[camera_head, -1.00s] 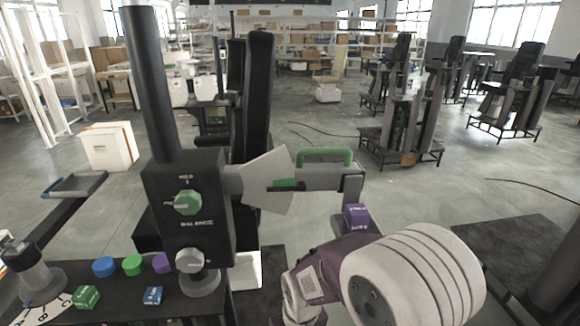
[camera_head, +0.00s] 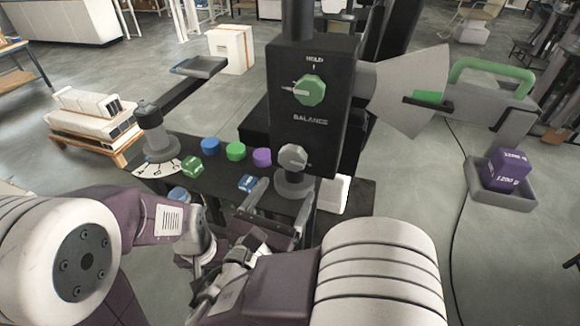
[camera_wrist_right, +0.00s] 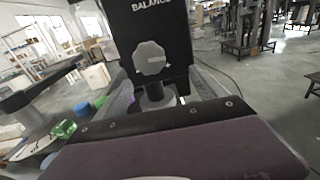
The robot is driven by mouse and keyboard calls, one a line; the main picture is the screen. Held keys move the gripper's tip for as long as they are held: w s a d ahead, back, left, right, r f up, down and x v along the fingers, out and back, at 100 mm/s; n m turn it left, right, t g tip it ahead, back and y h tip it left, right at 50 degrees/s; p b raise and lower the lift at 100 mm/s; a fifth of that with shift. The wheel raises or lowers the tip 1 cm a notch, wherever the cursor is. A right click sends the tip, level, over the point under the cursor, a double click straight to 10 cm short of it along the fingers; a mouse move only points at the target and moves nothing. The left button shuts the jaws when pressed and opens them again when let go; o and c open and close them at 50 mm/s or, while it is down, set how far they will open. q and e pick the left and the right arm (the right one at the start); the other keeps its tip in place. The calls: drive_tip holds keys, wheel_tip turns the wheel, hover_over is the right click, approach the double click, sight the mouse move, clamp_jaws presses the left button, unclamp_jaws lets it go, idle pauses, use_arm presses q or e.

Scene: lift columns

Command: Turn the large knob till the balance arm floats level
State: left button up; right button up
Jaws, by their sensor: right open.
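The black balance box bears a green knob (camera_head: 308,90) under the word HOLD and a grey lobed knob (camera_head: 293,158) under BALANCE. The balance arm (camera_head: 490,98) runs right from the box behind a pale plate (camera_head: 410,88); it slopes down to the right in the picture. A purple cube (camera_head: 506,170) sits in a grey tray (camera_head: 503,198) at its end. My right gripper (camera_head: 278,208) is open just below and in front of the grey knob, which the right wrist view shows above and between the fingers (camera_wrist_right: 165,90). My left arm shows, but its fingers cannot be made out.
The bench (camera_head: 222,180) carries blue, green and purple discs, a green cube (camera_head: 193,166), a blue cube (camera_head: 248,183) and a lettered dial post (camera_head: 155,135). My two arms are close together in front.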

sight(291, 163)
drive_tip(key=shift+n+t+y, duration=0.3)
drive_tip(key=shift+n+t, duration=0.1)
drive_tip(key=shift+t, duration=0.1)
drive_tip(key=x, duration=0.5)
drive_tip(key=a+r+x, duration=0.1)
drive_tip(key=x, duration=0.2)
drive_tip(key=shift+w+a, duration=0.1)
drive_tip(key=shift+w, duration=0.25)
